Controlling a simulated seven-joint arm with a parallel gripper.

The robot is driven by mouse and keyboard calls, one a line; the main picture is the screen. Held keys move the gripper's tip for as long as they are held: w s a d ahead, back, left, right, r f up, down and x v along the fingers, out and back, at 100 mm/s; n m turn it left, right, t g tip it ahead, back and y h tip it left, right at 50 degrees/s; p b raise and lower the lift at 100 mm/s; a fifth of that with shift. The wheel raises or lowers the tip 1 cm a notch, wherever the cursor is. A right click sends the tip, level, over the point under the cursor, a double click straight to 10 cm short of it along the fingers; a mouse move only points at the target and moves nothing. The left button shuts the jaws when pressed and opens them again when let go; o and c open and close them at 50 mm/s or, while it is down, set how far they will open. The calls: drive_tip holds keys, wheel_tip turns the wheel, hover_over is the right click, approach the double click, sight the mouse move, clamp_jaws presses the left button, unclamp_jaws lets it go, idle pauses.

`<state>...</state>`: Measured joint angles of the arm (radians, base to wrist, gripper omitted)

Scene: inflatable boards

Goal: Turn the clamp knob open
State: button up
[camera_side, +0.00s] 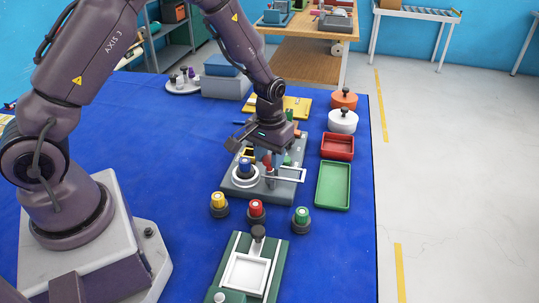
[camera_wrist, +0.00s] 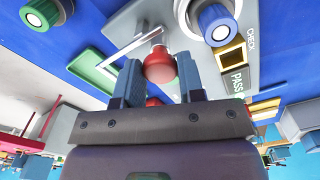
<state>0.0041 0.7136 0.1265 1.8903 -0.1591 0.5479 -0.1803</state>
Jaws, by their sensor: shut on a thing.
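The clamp knob is a red rounded knob (camera_wrist: 160,66). In the wrist view it sits between the two blue-grey fingertips of my gripper (camera_wrist: 160,74), which is shut on it. In the side view the red knob (camera_side: 267,160) shows just under my gripper (camera_side: 268,152), on top of a grey post on the grey fixture board (camera_side: 232,190). A white open frame (camera_side: 291,174) reaches out to the right of the post. A blue-capped dial (camera_side: 244,166) in a white ring stands left of the knob. My gripper hides the back of the fixture.
Yellow (camera_side: 218,201), red (camera_side: 256,209) and green (camera_side: 302,217) capped pieces stand in front of the fixture. A green board with a white frame (camera_side: 246,272) lies nearer. A red tray (camera_side: 337,147) and a green tray (camera_side: 333,186) lie to the right.

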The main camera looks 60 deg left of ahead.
sight(269, 158)
drive_tip(key=o, duration=0.9)
wheel_tip(269, 158, up, 13)
drive_tip(key=s+d+r+m+t, duration=0.1)
drive_tip(key=s+r+t, duration=0.1)
drive_tip(key=s+r, duration=0.2)
drive_tip(key=s+d+r+m+t, duration=0.1)
drive_tip(key=s+r+m, duration=0.1)
drive_tip(key=s+r, duration=0.3)
drive_tip(key=s+d+r+m+t, duration=0.1)
drive_tip(key=s+r, duration=0.3)
drive_tip(key=s, duration=0.6)
drive_tip(key=shift+s+d+r+m+t, duration=0.3)
drive_tip(key=shift+d+t, duration=0.15)
drive_tip(key=shift+t, duration=0.35)
